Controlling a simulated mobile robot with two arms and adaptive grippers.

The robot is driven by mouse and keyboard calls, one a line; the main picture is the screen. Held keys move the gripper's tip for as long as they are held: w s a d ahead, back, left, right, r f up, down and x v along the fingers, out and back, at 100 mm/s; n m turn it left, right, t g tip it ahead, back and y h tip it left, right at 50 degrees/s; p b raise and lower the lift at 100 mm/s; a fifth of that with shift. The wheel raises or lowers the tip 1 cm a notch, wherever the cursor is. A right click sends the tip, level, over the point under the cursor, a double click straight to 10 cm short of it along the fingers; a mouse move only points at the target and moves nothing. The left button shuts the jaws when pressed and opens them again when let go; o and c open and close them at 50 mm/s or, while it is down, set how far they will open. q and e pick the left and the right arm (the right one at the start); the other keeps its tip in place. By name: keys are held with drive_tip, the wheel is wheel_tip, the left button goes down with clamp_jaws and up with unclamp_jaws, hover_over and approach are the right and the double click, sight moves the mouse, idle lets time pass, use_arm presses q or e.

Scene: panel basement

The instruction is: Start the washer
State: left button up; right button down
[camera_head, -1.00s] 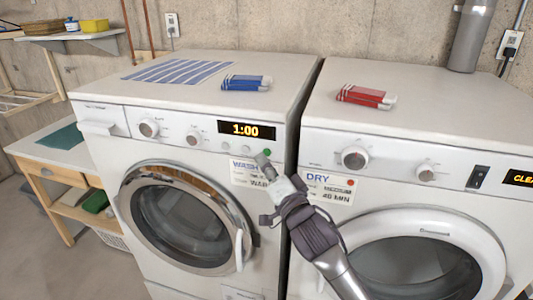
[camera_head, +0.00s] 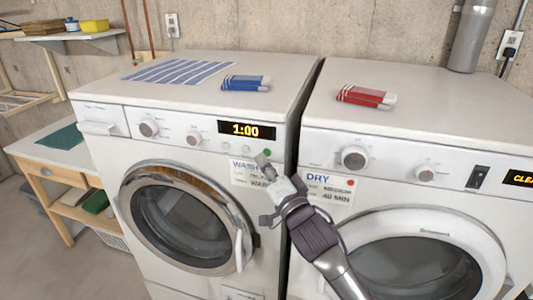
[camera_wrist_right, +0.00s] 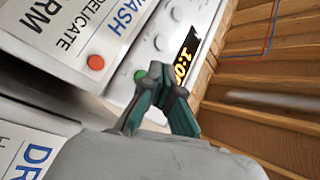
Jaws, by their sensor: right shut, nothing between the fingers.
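The washer (camera_head: 150,180) is the left white machine, with its round door (camera_head: 192,215) closed and its display (camera_head: 246,130) reading 1:00. A green button (camera_head: 267,153) sits below the right end of the display, at the end of a row of pale buttons. It also shows in the right wrist view (camera_wrist_right: 139,76), just beside the fingertips. My right gripper (camera_head: 263,160) is shut and empty, its tips at the panel by the green button. I cannot tell whether they touch it. In the right wrist view its fingers (camera_wrist_right: 160,75) meet at the tips. My left gripper is not in view.
The dryer (camera_head: 420,155) stands right of the washer, with a DRY label (camera_head: 328,187). Blue cloths (camera_head: 246,83) and a striped cloth (camera_head: 180,71) lie on the washer; red cloths (camera_head: 366,97) lie on the dryer. A side table (camera_head: 60,150) stands left.

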drive_tip(key=shift+w, duration=0.2)
drive_tip(key=shift+w+d, duration=0.15)
drive_tip(key=shift+w, duration=0.1)
